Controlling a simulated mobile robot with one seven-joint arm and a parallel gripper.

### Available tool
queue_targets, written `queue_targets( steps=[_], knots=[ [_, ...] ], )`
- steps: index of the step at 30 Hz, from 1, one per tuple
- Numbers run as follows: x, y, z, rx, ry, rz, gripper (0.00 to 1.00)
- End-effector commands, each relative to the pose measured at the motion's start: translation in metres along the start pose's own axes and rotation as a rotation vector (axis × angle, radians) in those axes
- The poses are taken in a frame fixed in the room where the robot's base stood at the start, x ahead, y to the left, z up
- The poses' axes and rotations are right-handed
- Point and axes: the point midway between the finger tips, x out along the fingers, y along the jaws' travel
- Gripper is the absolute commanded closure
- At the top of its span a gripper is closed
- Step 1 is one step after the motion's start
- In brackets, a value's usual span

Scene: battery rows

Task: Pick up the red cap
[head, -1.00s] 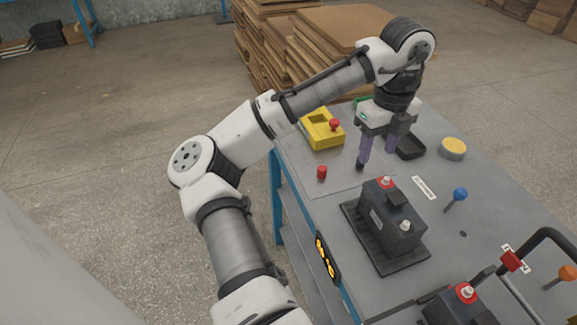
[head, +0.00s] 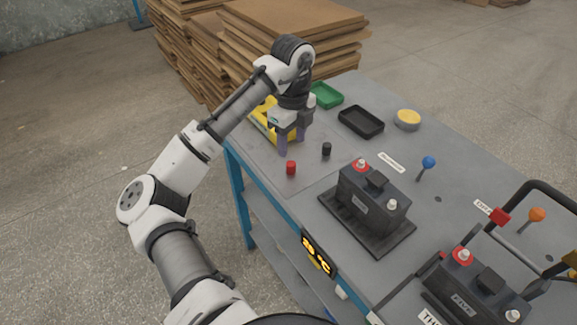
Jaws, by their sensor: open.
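The red cap (head: 291,168) is a small red cylinder standing upright on the grey table top, near its left edge. A similar black cap (head: 326,149) stands to its right and a little farther back. In the picture the fingertips are just above and behind the red cap. They look apart from it, though their exact height is hard to tell.
A yellow box (head: 264,122) is partly hidden behind my gripper. A black battery (head: 373,198) on a dark base stands to the right of the caps.

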Motion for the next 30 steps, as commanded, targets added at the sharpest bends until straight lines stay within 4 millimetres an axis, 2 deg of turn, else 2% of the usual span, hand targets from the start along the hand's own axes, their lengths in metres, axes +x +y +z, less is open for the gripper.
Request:
queue_targets(
  steps=[3,10,19,27,28,30],
  knots=[
    [0.017,0.0,0.0,0.001,0.002,0.0,0.5],
    [0.031,0.001,0.0,0.001,0.002,0.0,0.5],
    [0.072,0.002,-0.001,0.001,0.001,0.001,0.5],
    [0.077,0.001,-0.001,0.001,-0.001,-0.001,0.5],
    [0.077,0.001,-0.001,0.001,-0.001,-0.001,0.51],
    [0.076,0.001,-0.001,0.001,-0.001,-0.001,0.61]
  ],
)
